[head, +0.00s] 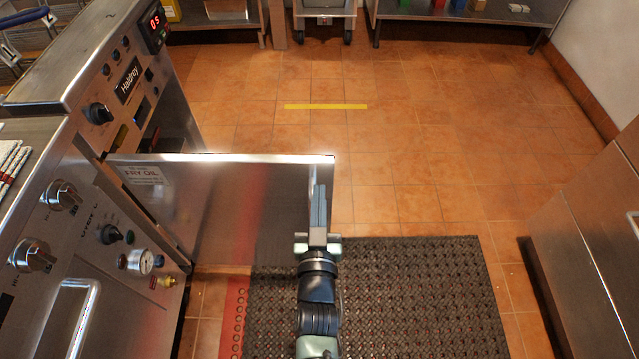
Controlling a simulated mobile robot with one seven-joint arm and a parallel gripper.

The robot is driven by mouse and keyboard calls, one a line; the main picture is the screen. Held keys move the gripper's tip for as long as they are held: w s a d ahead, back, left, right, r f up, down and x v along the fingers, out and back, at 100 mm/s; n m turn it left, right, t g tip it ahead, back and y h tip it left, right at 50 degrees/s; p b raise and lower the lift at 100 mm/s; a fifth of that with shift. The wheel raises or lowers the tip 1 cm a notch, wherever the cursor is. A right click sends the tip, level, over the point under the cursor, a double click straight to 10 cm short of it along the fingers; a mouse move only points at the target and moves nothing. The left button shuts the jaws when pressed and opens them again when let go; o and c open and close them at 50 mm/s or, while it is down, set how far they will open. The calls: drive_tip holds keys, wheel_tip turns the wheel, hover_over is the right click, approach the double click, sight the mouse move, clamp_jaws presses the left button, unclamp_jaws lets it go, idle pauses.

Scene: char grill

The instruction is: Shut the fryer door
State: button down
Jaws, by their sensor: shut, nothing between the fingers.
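The fryer door (235,205) is a flat steel panel that stands wide open, sticking out to the right from the fryer (150,95) at the left. A "FRY OIL" label (142,174) is on its face near the hinge side. My gripper (318,190) is at the door's free right edge, pointing away from me, with its fingers shut and holding nothing. It overlaps the door's edge in the picture; I cannot tell whether it touches. The far side of the door and the fryer's inside are mostly hidden.
A steel appliance with knobs and a gauge (145,262) stands at the near left. A black rubber mat (420,290) lies under my arm. A steel cabinet (590,240) stands at the right. The tiled floor (440,140) beyond the door is clear, with a yellow strip (325,106).

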sight(319, 171)
drive_tip(key=shift+w+b, duration=0.35)
drive_tip(key=shift+w, duration=1.4)
drive_tip(key=shift+w, duration=0.1)
